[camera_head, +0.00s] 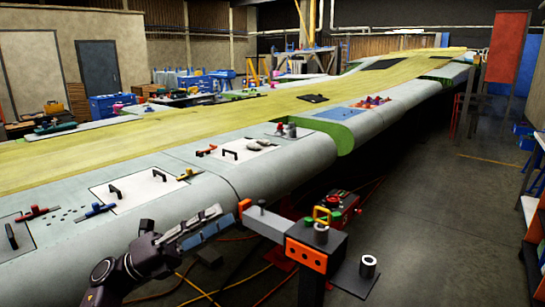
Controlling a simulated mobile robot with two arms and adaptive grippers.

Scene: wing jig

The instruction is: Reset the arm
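My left arm comes in from the bottom left, and its dark gripper (212,222) points up and to the right. Its two fingers look parallel with a narrow gap between them, and nothing shows between them. It is in front of the wing's near edge and just left of the orange end of a grey bar (265,221); I cannot tell whether they touch. My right arm and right gripper are not in view.
The long wing (290,158) runs from lower left to upper right, carrying panels with black handles and small tools. An orange and black stand (307,256) holds the grey bar, with a small shelf beside it. Floor (450,220) is clear at right; shelving (537,200) lines the right edge.

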